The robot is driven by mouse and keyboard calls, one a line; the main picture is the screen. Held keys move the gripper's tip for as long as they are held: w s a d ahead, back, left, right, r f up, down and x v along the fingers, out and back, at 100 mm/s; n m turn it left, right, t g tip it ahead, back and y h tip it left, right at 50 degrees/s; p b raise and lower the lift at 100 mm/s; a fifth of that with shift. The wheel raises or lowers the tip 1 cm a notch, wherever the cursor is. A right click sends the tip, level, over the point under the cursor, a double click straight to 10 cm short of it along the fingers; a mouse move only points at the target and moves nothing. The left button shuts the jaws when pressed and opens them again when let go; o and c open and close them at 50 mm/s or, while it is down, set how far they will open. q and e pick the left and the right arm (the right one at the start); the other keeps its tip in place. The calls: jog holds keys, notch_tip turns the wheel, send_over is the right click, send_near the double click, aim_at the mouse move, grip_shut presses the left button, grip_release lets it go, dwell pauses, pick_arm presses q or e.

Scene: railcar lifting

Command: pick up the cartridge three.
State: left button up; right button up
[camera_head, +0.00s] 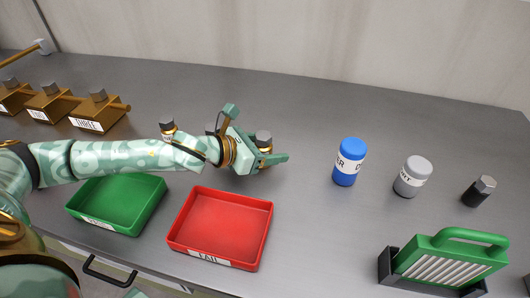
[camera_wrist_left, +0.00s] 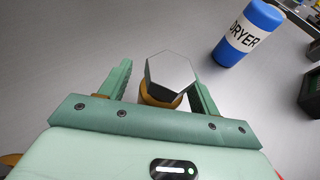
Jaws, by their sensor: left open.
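My left gripper (camera_head: 257,137) is open low over the table, with its fingers on either side of a cartridge (camera_head: 264,139) that has a dark grey hexagonal cap and a brown-gold body. In the left wrist view the cap (camera_wrist_left: 171,75) shows between the two open fingers, with a gap at the left finger and the right finger close beside it. No number can be read on this cartridge, so I cannot confirm it is cartridge three. Another capped cartridge (camera_head: 167,127) stands behind my left forearm, and a further cap (camera_head: 211,128) is mostly hidden by the wrist. My right gripper is not in view.
A green tray (camera_head: 152,213) and a red tray (camera_head: 262,235) lie in front of my left arm. A blue DRYER bottle (camera_head: 347,173), a grey jar (camera_head: 412,184) and a black hex-capped piece (camera_head: 478,198) stand right. Brown blocks, one labelled THREE (camera_head: 88,125), stand left.

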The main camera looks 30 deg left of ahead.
pick_arm(q)
jog(key=shift+w+d+f, duration=0.1)
jog(key=shift+w+d, duration=0.05)
jog(key=shift+w, duration=0.1)
jog(key=shift+s, duration=0.1)
jog(key=c, duration=1.3)
jog(key=shift+r, duration=0.2)
